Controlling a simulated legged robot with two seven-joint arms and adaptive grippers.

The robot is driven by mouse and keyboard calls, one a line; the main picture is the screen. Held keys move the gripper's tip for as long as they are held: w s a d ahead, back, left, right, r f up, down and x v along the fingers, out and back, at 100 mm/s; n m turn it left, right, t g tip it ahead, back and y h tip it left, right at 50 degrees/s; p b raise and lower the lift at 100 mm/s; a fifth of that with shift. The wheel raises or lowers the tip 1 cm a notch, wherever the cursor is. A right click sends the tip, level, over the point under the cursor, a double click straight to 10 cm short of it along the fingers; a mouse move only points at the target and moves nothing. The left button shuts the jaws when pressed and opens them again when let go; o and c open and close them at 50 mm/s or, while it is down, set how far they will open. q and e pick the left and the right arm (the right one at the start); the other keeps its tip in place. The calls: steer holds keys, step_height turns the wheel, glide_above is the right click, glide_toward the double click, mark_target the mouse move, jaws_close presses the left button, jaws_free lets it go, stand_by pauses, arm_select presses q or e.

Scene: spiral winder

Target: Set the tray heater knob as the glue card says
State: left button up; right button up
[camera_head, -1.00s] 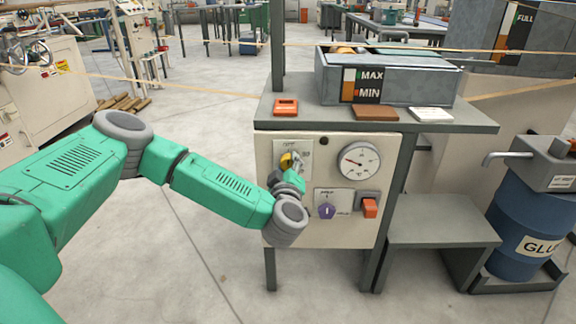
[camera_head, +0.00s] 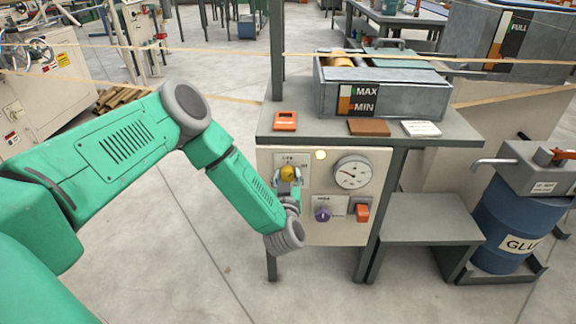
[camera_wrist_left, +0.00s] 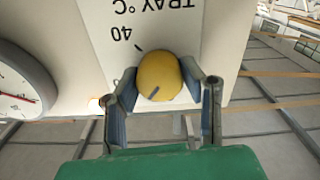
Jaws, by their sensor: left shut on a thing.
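The yellow tray heater knob (camera_head: 287,172) is on the pale control panel (camera_head: 332,233), under a label too small to read from the head. My left gripper (camera_head: 287,178) is shut on it. In the left wrist view the knob (camera_wrist_left: 160,76) sits between the two fingers of the gripper (camera_wrist_left: 162,86), with a dark mark on its lower part. The panel there reads "TRAY °C" and "40", upside down. A white card or pad (camera_head: 421,128) lies on the bench top; its writing is unreadable, so I cannot tell whether it is the glue card. My right gripper is not in view.
The panel also holds a lit lamp (camera_head: 320,155), a round gauge (camera_head: 352,173), a purple knob (camera_head: 322,215) and an orange switch (camera_head: 362,212). Above stands a grey tray (camera_head: 400,101) marked MAX and MIN. A blue glue drum (camera_head: 512,225) is at right.

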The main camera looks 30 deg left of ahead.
arm_select(q)
steer(key=m+p, duration=0.2)
steer(key=shift+w+r+m, duration=0.1)
steer(key=shift+r+m, duration=0.1)
steer(key=shift+m, duration=0.2)
steer(key=shift+f+m+p, duration=0.15)
steer(key=shift+m+p, duration=0.65)
steer(key=shift+m, duration=1.1)
steer(key=o, duration=1.1)
steer(key=shift+f, duration=0.1)
steer(key=shift+o, duration=0.2)
